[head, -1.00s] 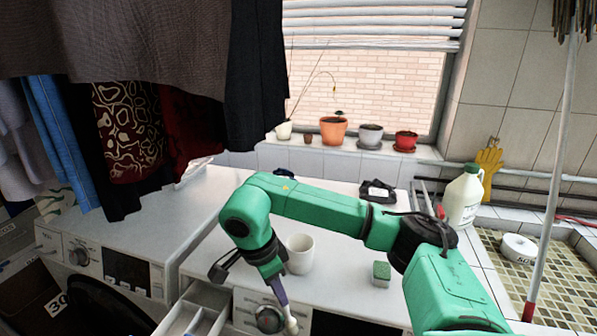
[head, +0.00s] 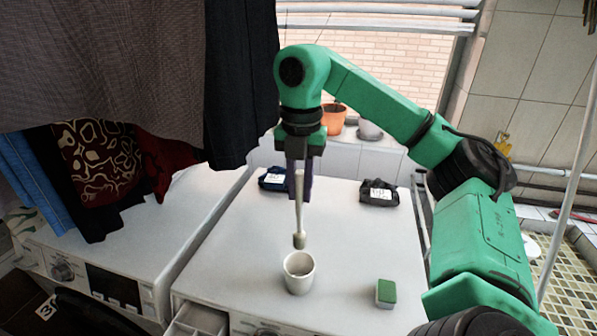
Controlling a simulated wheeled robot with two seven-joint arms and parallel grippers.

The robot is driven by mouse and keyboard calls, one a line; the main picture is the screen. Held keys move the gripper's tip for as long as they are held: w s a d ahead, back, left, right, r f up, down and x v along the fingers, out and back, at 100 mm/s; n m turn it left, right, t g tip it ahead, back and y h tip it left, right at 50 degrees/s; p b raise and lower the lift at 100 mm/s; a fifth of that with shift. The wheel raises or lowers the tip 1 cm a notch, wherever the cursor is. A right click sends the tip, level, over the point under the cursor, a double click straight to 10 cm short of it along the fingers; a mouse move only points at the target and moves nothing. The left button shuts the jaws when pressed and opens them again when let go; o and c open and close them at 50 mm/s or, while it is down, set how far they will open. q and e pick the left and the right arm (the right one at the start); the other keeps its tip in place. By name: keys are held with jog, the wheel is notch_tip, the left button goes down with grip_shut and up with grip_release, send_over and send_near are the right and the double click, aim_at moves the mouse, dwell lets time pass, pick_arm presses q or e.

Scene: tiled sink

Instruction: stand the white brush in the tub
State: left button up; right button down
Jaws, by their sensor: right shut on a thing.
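The white brush (head: 299,215) hangs nearly upright, its thicker end (head: 299,240) pointing down. My right gripper (head: 300,192) is shut on its upper part, pointing down. The white tub (head: 299,277) stands upright and open at the top on the white machine top. The brush's lower end shows just above the tub's far rim in the head view; how high it is over the tub is hard to tell. The tub looks empty, though its bottom is partly hidden. My left gripper is not in view.
A green and white sponge (head: 386,293) lies right of the tub. Two dark packets (head: 379,193) (head: 274,179) lie farther back on the machine top (head: 345,240). An open drawer (head: 197,320) is at the front left. Clothes hang at the upper left.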

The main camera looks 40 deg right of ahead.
aim_at(300, 232)
jog(key=shift+w+d+f, duration=0.95)
jog(key=shift+w+f, duration=0.2)
jog(key=s+f+b, duration=0.1)
jog(key=a+f+b, duration=0.1)
jog(key=shift+s+a+f, duration=0.15)
jog(key=shift+s+f, duration=0.2)
jog(key=f, duration=0.1)
jog(key=f+b, duration=0.1)
jog(key=w+f+b, duration=0.1)
jog(key=shift+d, duration=0.35)
jog(key=shift+f+b, duration=0.3)
jog(key=shift+f, duration=0.1)
jog(key=shift+s+a+f+b, duration=0.1)
jog(key=shift+s+f+b, duration=0.05)
jog(key=shift+f+b, duration=0.4)
jog(key=shift+s+a+f+b, duration=0.1)
jog(key=shift+s+f+b, duration=0.05)
jog(key=shift+f+b, duration=0.35)
jog(key=shift+w+d+f+b, duration=0.15)
jog(key=shift+f+b, duration=0.7)
jog(key=shift+f, duration=0.45)
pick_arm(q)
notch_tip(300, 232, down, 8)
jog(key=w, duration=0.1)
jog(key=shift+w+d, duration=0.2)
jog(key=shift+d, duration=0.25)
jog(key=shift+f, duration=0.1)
